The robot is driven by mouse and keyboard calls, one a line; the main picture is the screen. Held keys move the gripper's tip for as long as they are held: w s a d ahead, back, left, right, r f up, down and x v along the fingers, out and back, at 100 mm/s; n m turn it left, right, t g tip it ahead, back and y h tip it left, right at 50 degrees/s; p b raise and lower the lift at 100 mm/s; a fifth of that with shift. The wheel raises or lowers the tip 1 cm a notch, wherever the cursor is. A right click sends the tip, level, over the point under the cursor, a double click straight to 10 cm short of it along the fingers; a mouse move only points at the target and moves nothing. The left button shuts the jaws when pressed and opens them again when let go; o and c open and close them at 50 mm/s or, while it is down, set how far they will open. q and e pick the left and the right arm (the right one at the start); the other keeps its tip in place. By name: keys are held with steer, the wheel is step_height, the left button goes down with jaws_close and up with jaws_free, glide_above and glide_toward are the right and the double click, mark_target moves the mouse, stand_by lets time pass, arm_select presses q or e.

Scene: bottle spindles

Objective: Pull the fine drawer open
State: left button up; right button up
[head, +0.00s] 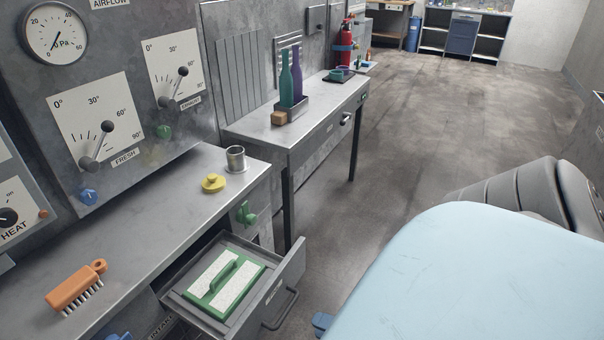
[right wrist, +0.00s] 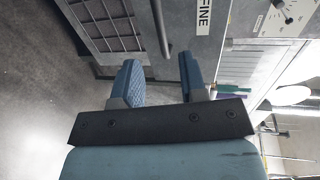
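A drawer (head: 225,325) stands pulled out of the grey console in the head view, with a bar handle (head: 281,309) on its front. Its label is too small to read there. In the right wrist view a FINE label (right wrist: 203,17) sits beside a bar handle (right wrist: 160,25); it looks like the same drawer front. My right gripper (right wrist: 159,62) is open and empty. The handle's end shows between its two blue fingertips, touching neither that I can see. In the head view only a blue finger part (head: 322,322) shows, right of the handle. My left gripper is not in view.
A side table (head: 255,125) with bottles stands beyond. The floor (head: 410,130) behind is clear.

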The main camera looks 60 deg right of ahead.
steer(key=shift+v, duration=1.65)
